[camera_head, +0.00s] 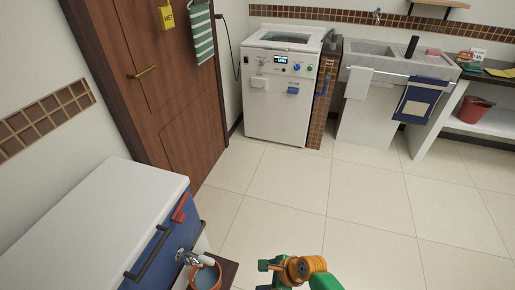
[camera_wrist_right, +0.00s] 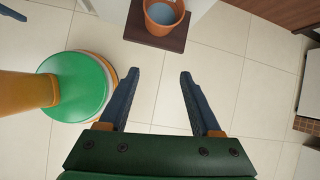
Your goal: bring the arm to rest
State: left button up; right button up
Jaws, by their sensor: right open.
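My right gripper (camera_wrist_right: 160,60) shows in the right wrist view with its two dark blue fingers apart. Nothing is between them, and pale floor tiles show behind. In the head view, part of my orange and green arm (camera_head: 303,268) is at the bottom edge, over the floor and right of the pot; its fingers cannot be made out clearly there. An orange pot (camera_head: 206,275) with a grey-blue inside sits under the tap of the cooler. It also shows in the wrist view (camera_wrist_right: 165,17), beyond the fingertips and apart from them. My left gripper is not in view.
The white-lidded blue cooler (camera_head: 95,200) with a tap fills the lower left. The pot is on a brown stand (camera_wrist_right: 157,37). A brown door (camera_head: 150,85), a white washing machine (camera_head: 282,90) and a stone sink (camera_head: 395,60) line the back. The tiled floor (camera_head: 370,205) is clear.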

jog(key=s+d+f+n+h, duration=0.4)
jog(key=s+d+f+n, duration=0.6)
jog(key=s+f, duration=0.15)
jog(key=s+d+f+n+h, duration=0.1)
jog(key=s+d+n, duration=0.2)
jog(key=s+n, duration=0.3)
jog(key=s+d+f+n+g, duration=0.1)
jog(key=s+d+f+n, duration=0.1)
jog(key=s+n, duration=0.4)
jog(key=s+d, duration=0.1)
jog(key=s, duration=0.2)
jog(key=shift+d+f+h, duration=0.2)
jog(key=shift+f+h, duration=0.1)
jog(key=shift+h, duration=0.1)
